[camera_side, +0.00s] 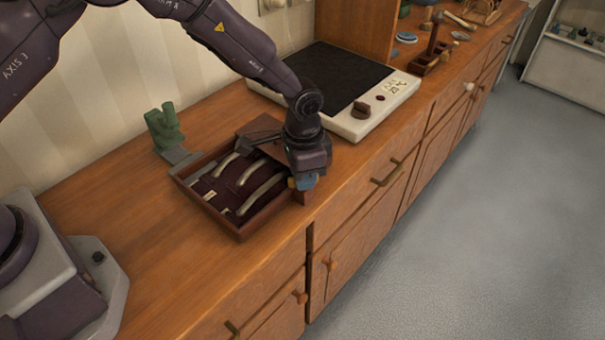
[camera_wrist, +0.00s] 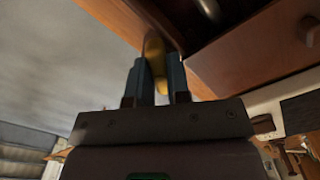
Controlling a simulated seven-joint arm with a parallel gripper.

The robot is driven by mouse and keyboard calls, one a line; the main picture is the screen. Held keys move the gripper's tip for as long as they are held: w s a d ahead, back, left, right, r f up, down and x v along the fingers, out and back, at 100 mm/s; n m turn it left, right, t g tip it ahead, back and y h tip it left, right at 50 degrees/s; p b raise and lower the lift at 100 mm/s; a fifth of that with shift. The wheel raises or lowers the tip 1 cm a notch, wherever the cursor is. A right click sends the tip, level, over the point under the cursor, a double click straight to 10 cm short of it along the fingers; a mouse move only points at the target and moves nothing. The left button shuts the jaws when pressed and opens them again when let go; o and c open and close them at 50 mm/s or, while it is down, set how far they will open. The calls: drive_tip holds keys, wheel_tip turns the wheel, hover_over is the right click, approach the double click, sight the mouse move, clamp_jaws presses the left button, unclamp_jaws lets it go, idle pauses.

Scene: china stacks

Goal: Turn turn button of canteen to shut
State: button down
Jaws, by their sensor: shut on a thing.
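The canteen (camera_side: 240,231) is an open dark wooden case on the counter, with several pale curved handles lying in its dark lining. My gripper (camera_side: 304,181) is at the right front of the case, pointing down beside its edge. In the wrist view, my gripper (camera_wrist: 157,80) has its two blue-grey fingers shut on a brass-coloured piece, the turn button (camera_wrist: 153,50), next to the case's wooden wall. In the side view my gripper hides the button. How far the button is turned cannot be told.
A hob (camera_side: 380,113) with a knob stands just behind and right of my gripper. A green object (camera_side: 164,127) stands at the wall, left of the case. The counter (camera_side: 150,235) is clear in front of the case. Tools lie at the far right.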

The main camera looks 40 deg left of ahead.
drive_tip(key=shift+m, duration=2.9)
drive_tip(key=shift+m, duration=1.3)
